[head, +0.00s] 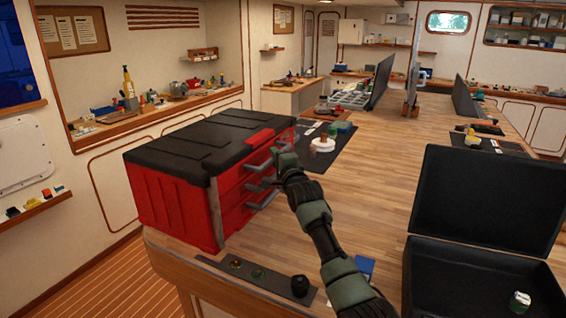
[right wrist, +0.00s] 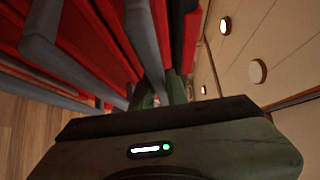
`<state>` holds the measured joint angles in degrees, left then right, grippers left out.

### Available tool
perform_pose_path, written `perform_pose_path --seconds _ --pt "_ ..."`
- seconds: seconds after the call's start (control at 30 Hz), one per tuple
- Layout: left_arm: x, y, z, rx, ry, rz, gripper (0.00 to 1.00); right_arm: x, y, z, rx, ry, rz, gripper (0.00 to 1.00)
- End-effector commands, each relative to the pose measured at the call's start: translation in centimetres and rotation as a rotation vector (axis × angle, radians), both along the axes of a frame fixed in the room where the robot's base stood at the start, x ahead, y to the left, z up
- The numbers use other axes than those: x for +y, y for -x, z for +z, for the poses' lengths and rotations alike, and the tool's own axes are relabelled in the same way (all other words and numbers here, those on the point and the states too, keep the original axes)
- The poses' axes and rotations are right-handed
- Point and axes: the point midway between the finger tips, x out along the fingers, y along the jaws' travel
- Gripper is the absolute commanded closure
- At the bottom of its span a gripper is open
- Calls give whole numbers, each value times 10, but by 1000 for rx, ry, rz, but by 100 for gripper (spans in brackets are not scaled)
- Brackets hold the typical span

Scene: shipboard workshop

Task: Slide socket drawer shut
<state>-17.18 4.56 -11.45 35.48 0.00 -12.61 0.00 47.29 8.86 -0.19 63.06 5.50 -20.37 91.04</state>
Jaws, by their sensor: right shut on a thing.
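The red tool chest (head: 180,205) with a black top stands on the wooden bench, its drawer fronts facing right. Grey bar handles (head: 262,186) run across the fronts. My right gripper (head: 281,150) is at the upper drawer handles, shut on a grey drawer handle; its fingers hide part of the handle. In the right wrist view, red drawer fronts (right wrist: 98,40) and grey handles (right wrist: 65,65) fill the upper left, and one handle runs down to my fingers. I cannot tell how far the gripped drawer stands out, or which drawer is the socket drawer. My left gripper is out of view.
An open black case (head: 480,262) stands at the right with a small jar (head: 519,301) in it. A dark strip (head: 255,274) with small items lies at the bench's near edge. A white round object (head: 322,144) sits on a dark mat behind my gripper. The bench middle is mostly clear.

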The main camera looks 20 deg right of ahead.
Motion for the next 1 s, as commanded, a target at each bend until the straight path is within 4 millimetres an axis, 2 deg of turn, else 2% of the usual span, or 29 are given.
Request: perform_pose_path --seconds 0.13,0.17,0.2,0.23,0.67,1.0 --pt "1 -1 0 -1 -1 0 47 0 1 -5 9 1 1 100" --pt "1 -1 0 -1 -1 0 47 0 1 -5 9 1 1 77" --pt "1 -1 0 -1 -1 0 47 0 1 -5 9 1 1 66" --pt "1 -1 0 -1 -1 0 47 0 1 -5 8 1 1 64" --pt "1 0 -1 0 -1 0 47 0 7 -4 4 0 0 64" --pt "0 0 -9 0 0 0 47 4 51 -5 4 -1 0 64"
